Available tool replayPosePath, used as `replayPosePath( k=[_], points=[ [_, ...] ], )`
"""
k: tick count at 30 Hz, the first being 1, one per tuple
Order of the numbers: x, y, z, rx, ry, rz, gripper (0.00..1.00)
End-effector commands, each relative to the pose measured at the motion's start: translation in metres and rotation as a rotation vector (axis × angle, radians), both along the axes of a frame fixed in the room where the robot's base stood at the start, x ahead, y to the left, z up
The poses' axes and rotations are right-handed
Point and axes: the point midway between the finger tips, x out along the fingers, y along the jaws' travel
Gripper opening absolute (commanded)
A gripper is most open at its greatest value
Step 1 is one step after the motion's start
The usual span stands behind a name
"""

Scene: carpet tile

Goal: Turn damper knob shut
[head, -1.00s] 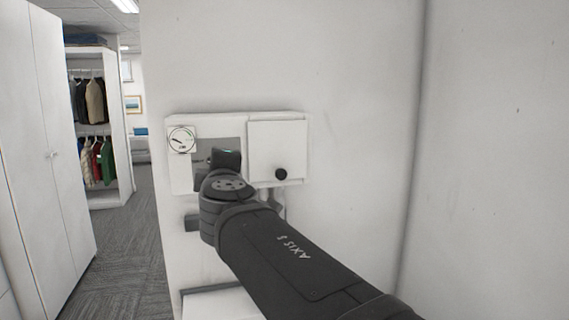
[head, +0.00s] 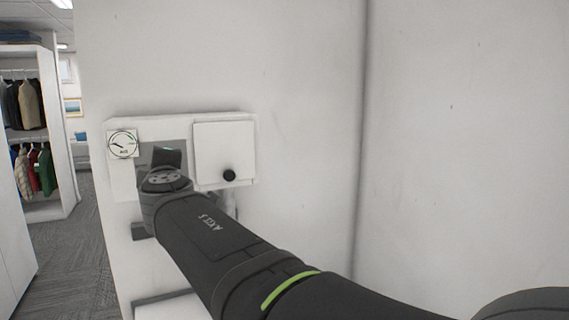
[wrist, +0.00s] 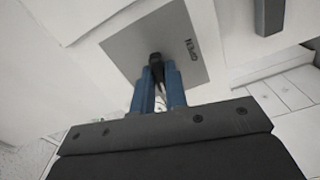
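The damper knob (wrist: 156,59) is small and black and sits on a grey plate (wrist: 126,49) marked OPEN in the wrist view. My gripper (wrist: 160,73) has its blue fingers on either side of the knob, and they look shut on it. The finger tips partly cover the knob, so its exact angle is hard to read. In the head view the grey plate (head: 178,146) shows on the white wall panel (head: 119,178), but my arm hides the knob and fingers.
A round gauge (head: 123,144) is at the panel's upper left. A white box cover (head: 223,150) with a black round knob (head: 229,175) stands out to the right of the plate. A clothes rack (head: 50,140) is far left. The wall to the right is bare.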

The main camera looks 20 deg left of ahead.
Motion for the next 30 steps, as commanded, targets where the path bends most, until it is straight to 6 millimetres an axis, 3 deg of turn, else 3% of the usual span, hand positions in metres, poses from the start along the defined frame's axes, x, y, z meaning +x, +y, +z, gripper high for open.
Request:
replayPosePath(
  k=[24, 25, 27, 30],
  points=[
    [0.0005, -0.0006, 0.0002, -0.156, -0.156, -0.003, 0.0],
    [0.0005, -0.0006, 0.0002, -0.156, -0.156, -0.003, 0.17],
    [0.0005, -0.0006, 0.0002, -0.156, -0.155, -0.003, 0.3],
    [0.0004, -0.0005, 0.0001, -0.156, -0.156, -0.002, 0.35]
  ],
)
